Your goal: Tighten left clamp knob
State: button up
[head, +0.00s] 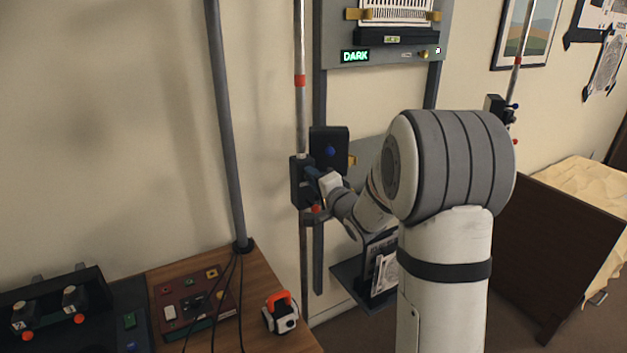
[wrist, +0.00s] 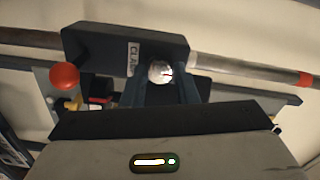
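The left clamp is a dark block (head: 301,181) on a thin upright metal pole. In the wrist view the clamp block (wrist: 110,48) has a white label reading "CLAMP". A pale round knob (wrist: 160,72) with a red mark sits on its face. My gripper (head: 322,181) is at the clamp. In the wrist view the dark fingers of my gripper (wrist: 162,82) lie on either side of the knob, close to it. I cannot tell whether both fingers press on it. A red ball (wrist: 65,76) sticks out beside the block. In the head view the knob is hidden.
A grey panel (head: 388,56) with a lit "DARK" sign is on the wall behind. A second pole with a dark clamp (head: 495,104) stands at the right. A wooden table (head: 255,262) at lower left holds an orange-handled device (head: 280,314) and other equipment.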

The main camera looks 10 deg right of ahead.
jog(key=o, duration=0.5)
jog(key=shift+c, duration=0.2)
jog(key=b+v, duration=0.1)
jog(key=v, duration=0.7)
jog(key=shift+b, duration=0.3)
jog(key=s+a+f+n+g+h, duration=0.1)
jog(key=s+n+g, duration=0.4)
jog(key=s, duration=1)
jog(key=s+a+f+n+g+h, duration=0.2)
jog(key=s+f+n+g+h, duration=0.2)
jog(key=s+g, duration=0.5)
jog(key=s+f+n, duration=0.1)
jog(key=s+n, duration=0.1)
jog(key=s, duration=0.4)
jog(key=shift+f+n+h, duration=0.15)
jog(key=shift+n+h, duration=0.15)
